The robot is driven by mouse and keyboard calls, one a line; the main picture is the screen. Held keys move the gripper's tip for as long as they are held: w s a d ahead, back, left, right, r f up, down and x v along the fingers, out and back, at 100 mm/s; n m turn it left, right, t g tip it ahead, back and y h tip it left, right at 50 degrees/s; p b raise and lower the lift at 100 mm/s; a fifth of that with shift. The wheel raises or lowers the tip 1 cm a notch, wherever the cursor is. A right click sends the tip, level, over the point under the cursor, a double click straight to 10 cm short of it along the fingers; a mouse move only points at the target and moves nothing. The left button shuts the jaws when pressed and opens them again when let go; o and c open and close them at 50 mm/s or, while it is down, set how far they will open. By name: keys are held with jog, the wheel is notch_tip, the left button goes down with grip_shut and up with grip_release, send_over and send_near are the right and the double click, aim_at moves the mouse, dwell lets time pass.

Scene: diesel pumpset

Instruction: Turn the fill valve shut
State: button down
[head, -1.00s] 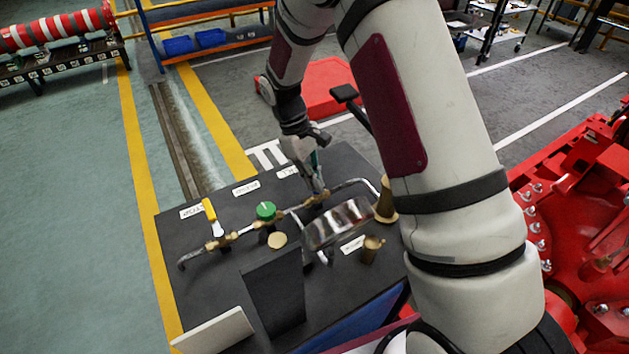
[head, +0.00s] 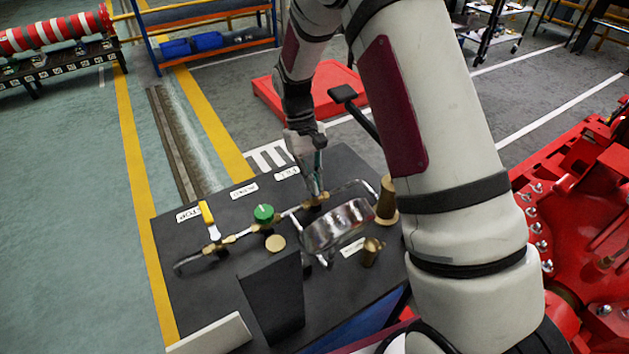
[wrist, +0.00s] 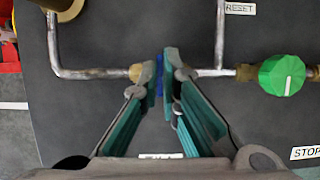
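The fill valve's blue handle (wrist: 159,76) stands on a brass body in the pipe line, in the middle of the wrist view. My gripper (wrist: 161,82) has its green fingers on both sides of this handle, with almost no gap, and looks shut on it. In the head view my gripper (head: 316,192) reaches down to the pipe at the right of the green knob (head: 264,213). The handle itself is hidden by the fingers there. A label (wrist: 161,155) below the valve is mostly covered by my gripper.
The green knob also shows in the wrist view (wrist: 282,75). A yellow-handled valve (head: 208,214) sits farther left on the pipe. A dark upright plate (head: 273,295) stands in front.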

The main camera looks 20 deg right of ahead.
jog(key=c, duration=1.8)
grip_release()
jog(key=v, duration=1.2)
jog(key=shift+s, duration=0.1)
